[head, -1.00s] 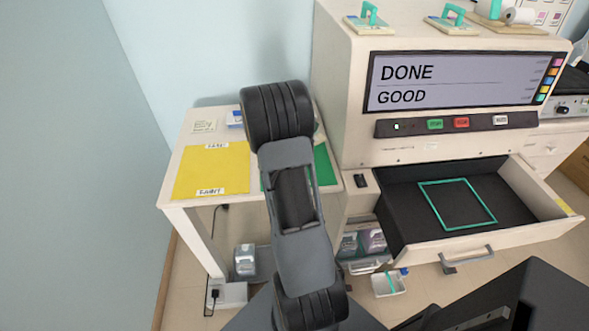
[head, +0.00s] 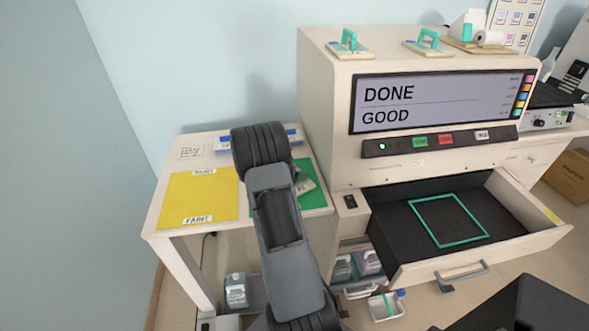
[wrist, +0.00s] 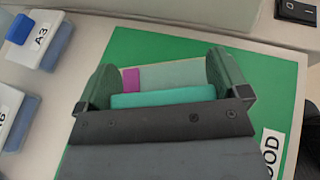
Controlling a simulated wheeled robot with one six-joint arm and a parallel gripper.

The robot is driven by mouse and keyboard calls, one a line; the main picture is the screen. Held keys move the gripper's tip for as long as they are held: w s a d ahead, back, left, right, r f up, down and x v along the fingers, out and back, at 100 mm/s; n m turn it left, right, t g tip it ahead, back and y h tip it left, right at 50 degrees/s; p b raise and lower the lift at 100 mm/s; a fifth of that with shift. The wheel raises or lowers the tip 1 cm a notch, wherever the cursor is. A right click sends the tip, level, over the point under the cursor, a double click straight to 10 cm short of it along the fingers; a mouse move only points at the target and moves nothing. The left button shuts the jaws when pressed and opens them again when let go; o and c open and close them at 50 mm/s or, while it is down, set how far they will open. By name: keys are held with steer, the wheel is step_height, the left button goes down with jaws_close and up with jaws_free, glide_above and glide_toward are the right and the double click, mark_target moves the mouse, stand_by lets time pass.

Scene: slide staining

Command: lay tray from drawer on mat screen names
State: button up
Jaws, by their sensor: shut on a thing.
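The screen (head: 436,103) reads DONE and GOOD. The green mat (head: 316,198) lies on the side table; its label in the wrist view (wrist: 272,150) is partly cut off but ends in "OOD". My gripper (wrist: 166,88) is shut on the teal handle (wrist: 160,99) of a pale tray (wrist: 185,77) with a magenta patch. The tray is over the green mat; I cannot tell whether it touches it. In the head view a pale edge of the tray (head: 305,186) shows beside my arm, which hides the gripper. The yellow mat (head: 198,197) labelled FAINT lies to the left.
The drawer (head: 480,252) stands open, with an empty teal outline (head: 449,243) on its black floor. Two teal-handled trays (head: 349,45) (head: 428,44) sit on top of the machine. Blue-lidded boxes, one marked A3 (wrist: 40,38), stand along the table's back edge.

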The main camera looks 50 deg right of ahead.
steer(key=shift+f, duration=0.15)
steer(key=o, duration=0.7)
steer(key=shift+c, duration=0.2)
